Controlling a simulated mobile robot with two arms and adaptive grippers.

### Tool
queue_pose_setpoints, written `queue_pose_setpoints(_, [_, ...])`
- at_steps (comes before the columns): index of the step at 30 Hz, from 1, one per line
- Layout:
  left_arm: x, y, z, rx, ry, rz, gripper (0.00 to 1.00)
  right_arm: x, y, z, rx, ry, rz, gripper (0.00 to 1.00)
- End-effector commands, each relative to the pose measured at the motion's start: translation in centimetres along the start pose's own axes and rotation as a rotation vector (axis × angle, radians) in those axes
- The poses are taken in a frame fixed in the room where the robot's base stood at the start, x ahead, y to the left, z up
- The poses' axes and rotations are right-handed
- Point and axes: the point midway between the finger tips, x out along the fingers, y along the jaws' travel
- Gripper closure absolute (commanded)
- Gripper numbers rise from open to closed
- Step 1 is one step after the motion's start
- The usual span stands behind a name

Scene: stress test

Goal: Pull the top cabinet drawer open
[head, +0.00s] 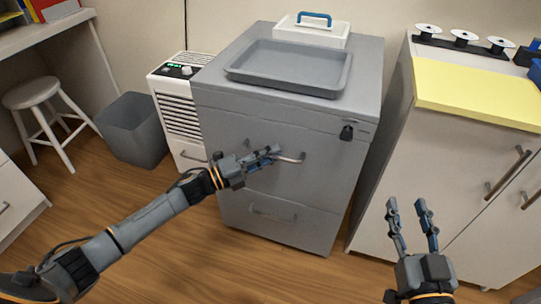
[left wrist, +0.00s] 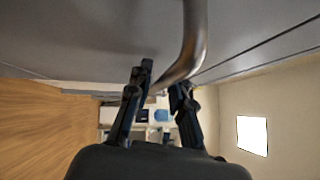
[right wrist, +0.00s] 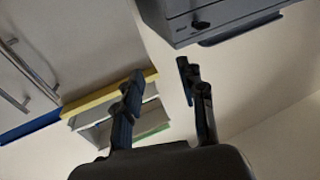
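The grey cabinet (head: 340,195) stands in the middle of the head view. Its top drawer front (head: 225,130) looks flush with the cabinet body. The metal drawer handle (head: 292,158) shows at its right end; my left gripper (head: 270,155) covers the middle. My right gripper (head: 408,205) is open and empty, right of the cabinet. It also shows open in the right wrist view (right wrist: 160,75).
A grey tray (head: 290,68) and a white box with blue handle (head: 312,32) sit on the cabinet. A lower drawer (head: 272,215) is closed. A white cupboard (head: 450,170) stands right, a grey bin (head: 133,130) left. The wooden floor in front is clear.

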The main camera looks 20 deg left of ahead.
Motion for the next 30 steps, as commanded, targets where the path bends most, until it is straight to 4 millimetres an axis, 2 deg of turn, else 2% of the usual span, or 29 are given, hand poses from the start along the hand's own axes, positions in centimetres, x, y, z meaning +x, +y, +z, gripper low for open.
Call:
queue_pose_setpoints(8, [0.1,0.0,0.0,0.0,0.0,0.0,0.8,0.0,0.0,-0.1,0.0,0.004,0.0,0.6])
queue_pose_setpoints(11, [0.1,0.0,0.0,0.0,0.0,0.0,1.0,0.0,0.0,-0.1,0.0,0.004,0.0,0.6])
queue_pose_setpoints(25, [-0.1,-0.1,-0.2,-0.001,0.001,0.001,1.0,0.0,0.0,0.0,0.0,-0.01,0.0,0.6])
queue_pose_setpoints(30, [-0.7,-0.2,-0.8,-0.002,0.002,0.002,1.0,-0.4,0.4,2.1,-0.003,-0.126,0.008,0.6])
